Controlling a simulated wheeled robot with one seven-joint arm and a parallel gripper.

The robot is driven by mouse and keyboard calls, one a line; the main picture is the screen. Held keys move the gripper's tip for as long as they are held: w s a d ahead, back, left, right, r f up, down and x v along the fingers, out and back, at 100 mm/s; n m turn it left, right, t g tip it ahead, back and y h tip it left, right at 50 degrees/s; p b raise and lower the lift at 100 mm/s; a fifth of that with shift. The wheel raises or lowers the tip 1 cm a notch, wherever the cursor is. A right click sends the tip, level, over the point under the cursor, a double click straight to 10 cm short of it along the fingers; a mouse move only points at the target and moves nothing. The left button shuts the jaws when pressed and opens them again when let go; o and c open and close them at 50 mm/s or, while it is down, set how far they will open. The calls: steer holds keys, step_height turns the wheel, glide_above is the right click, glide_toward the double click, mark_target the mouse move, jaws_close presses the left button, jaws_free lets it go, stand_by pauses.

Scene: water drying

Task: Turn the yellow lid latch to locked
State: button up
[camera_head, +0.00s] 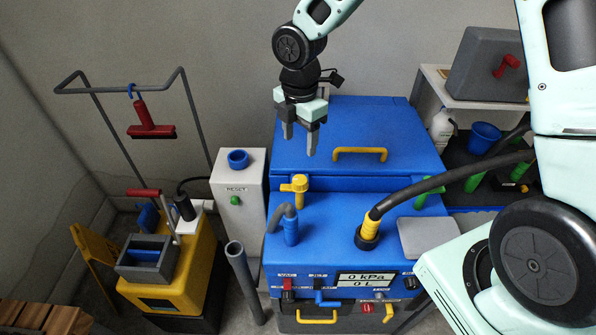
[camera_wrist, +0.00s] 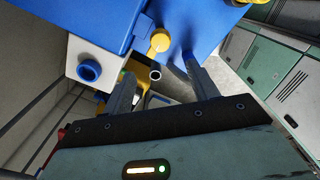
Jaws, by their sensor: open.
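The yellow lid latch (camera_head: 299,190) stands at the front left of the blue machine's lid (camera_head: 320,130). Its upper part has a short arm pointing left in the head view. My gripper (camera_head: 299,143) is open and empty, fingers down, in front of the lid in the picture and above the latch. In the wrist view the latch (camera_wrist: 160,41) shows beyond the gap between my open fingers (camera_wrist: 158,68), apart from both. The lid looks closed. I cannot read any lock marking near the latch.
A yellow lid handle (camera_head: 360,153) is right of the latch. A blue elbow with a grey hose (camera_head: 291,228) and a yellow-collared black hose (camera_head: 369,230) rise from the machine's front top. A white box with a blue cup (camera_head: 238,160) stands left.

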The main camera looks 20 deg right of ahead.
mark_target(299, 180)
step_height(299, 180, down, 13)
steer(key=shift+s+r+p, duration=0.1)
steer(key=shift+r+p, duration=0.05)
steer(key=shift+p, duration=0.8)
steer(key=c, duration=1)
